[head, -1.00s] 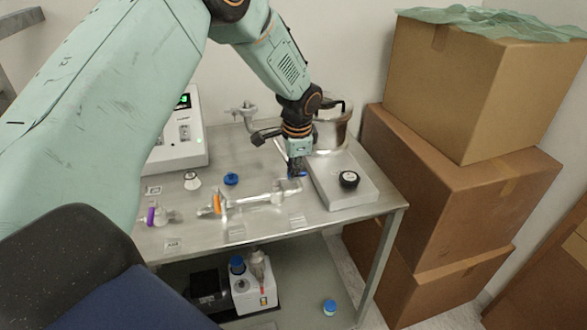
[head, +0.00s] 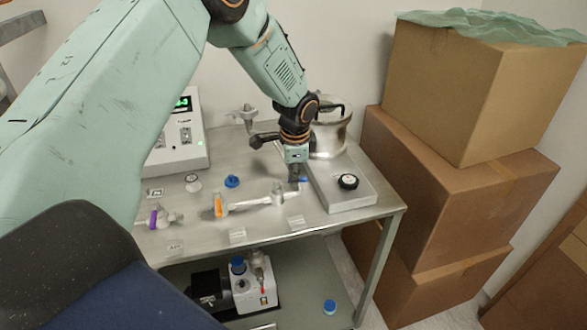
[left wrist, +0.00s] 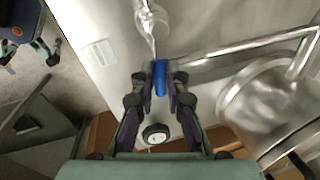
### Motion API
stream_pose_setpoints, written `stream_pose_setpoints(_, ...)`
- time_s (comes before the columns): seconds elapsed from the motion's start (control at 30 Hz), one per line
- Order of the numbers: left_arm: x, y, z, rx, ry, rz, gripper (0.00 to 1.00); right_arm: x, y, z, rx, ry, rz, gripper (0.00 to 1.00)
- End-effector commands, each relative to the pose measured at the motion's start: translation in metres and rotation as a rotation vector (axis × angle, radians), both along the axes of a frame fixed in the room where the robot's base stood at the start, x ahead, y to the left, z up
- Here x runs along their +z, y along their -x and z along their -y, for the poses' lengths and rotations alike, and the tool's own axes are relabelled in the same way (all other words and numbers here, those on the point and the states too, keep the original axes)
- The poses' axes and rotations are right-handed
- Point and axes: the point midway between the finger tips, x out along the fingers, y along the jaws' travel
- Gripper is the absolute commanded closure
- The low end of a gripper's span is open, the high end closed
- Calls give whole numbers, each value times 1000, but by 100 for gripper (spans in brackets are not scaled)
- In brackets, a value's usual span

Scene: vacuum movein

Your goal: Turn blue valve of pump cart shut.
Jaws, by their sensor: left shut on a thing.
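The blue valve handle (left wrist: 160,78) sits between the fingertips of my left gripper (left wrist: 161,80) in the left wrist view. My left gripper is shut on it. In the head view my left gripper (head: 297,180) points down at the right end of the metal pipe line, and only a bit of blue shows beside its tips. The pump cart (head: 330,228) is a grey metal table. An orange valve handle (head: 218,205) and a purple valve handle (head: 153,217) stand farther left on the pipework. My right gripper is not in view.
A white box with a green display (head: 178,140) is at the back left. Cardboard boxes (head: 450,180) are stacked right of the cart. A white pump (head: 255,288) sits on the lower shelf.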

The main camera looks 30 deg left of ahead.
Motion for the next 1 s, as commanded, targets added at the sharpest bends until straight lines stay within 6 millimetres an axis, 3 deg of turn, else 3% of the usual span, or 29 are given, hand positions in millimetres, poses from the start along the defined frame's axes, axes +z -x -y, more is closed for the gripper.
stream_pose_setpoints(0.2,6,7,4,-194,2,4,100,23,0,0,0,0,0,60)
stream_pose_setpoints(0.47,5,17,7,-440,1,6,100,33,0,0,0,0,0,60)
stream_pose_setpoints(1.0,1,38,3,-949,-1,12,100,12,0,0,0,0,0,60)
